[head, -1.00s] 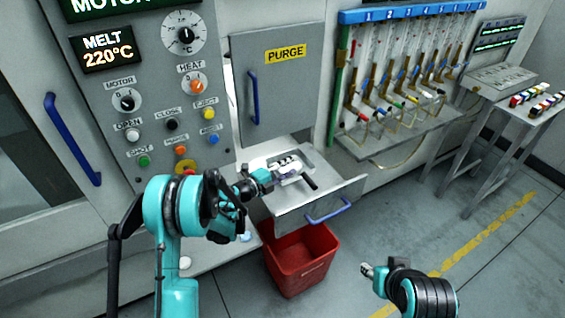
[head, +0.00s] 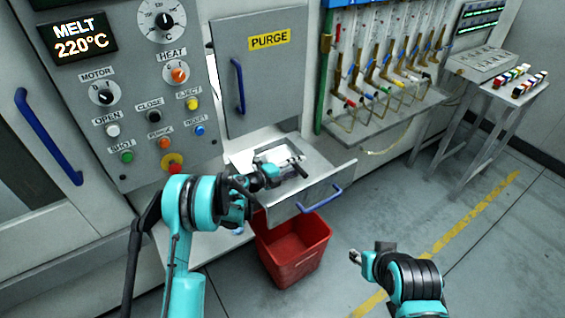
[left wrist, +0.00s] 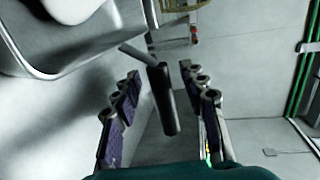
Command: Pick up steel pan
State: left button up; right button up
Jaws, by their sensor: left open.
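The steel pan shows at the upper left of the left wrist view, with its grey rim (left wrist: 85,72) and a white mass in it. Its black handle (left wrist: 168,100) points down between the fingers of my open left gripper (left wrist: 160,110), with gaps on both sides. In the head view my left gripper (head: 284,170) is over the pulled-out drawer and hides most of the pan. The black handle (head: 299,169) shows just beyond its fingertips. My right gripper (head: 355,257) is low on the right, away from the pan; its jaws are too small to read.
The open drawer (head: 318,184) has a blue handle and juts out below the purge door (head: 262,90). A red bin (head: 295,255) stands on the floor under it. The control panel (head: 130,80) is at the left.

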pick_arm(q)
grip_shut()
jog(key=shift+r, duration=0.2)
